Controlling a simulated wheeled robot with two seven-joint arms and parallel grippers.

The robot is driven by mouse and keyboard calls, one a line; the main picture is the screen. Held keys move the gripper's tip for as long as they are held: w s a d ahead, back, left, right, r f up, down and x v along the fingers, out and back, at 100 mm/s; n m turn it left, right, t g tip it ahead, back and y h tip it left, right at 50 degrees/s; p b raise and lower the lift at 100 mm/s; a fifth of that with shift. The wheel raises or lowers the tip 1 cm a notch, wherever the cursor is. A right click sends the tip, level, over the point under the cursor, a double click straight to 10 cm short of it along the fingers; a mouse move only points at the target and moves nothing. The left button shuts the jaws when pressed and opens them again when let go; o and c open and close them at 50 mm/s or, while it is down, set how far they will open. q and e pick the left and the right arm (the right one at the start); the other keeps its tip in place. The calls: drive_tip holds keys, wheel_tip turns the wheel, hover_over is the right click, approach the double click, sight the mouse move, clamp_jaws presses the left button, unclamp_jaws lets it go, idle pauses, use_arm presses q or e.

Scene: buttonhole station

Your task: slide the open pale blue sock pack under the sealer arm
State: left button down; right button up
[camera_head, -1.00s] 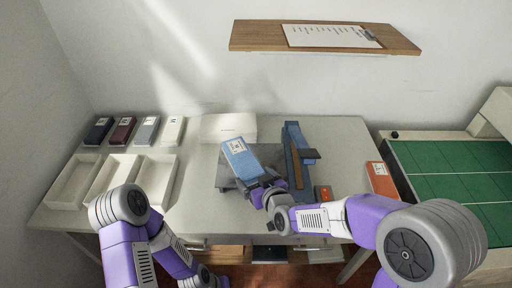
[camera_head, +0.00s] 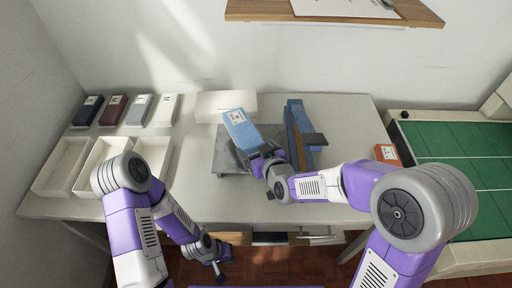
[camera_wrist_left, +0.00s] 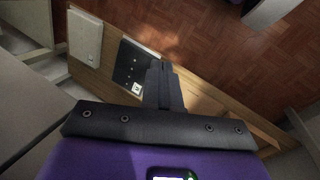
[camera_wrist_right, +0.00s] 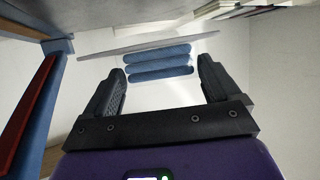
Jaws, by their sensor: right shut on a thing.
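My right gripper (camera_head: 262,158) is shut on the pack's near end. In the right wrist view, several pale blue rolls (camera_wrist_right: 158,62) show between the fingers. My left gripper (camera_head: 220,274) is low in front of the table's front edge. Its fingers (camera_wrist_left: 162,85) are together and empty in the left wrist view.
Dark blue (camera_head: 88,111), maroon (camera_head: 113,110), grey (camera_head: 138,110) and white (camera_head: 163,110) packs stand behind open white trays (camera_head: 57,183) at left. A white box (camera_head: 225,105) is behind the plate. An orange pack (camera_head: 386,153) is at right, beside a green conveyor (camera_head: 462,140).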

drive_tip(key=shift+f+b, duration=1.6)
drive_tip(key=shift+f, duration=0.9)
drive_tip(key=shift+f+b, duration=0.4)
drive_tip(key=shift+b, duration=0.15)
drive_tip(key=o, duration=1.1)
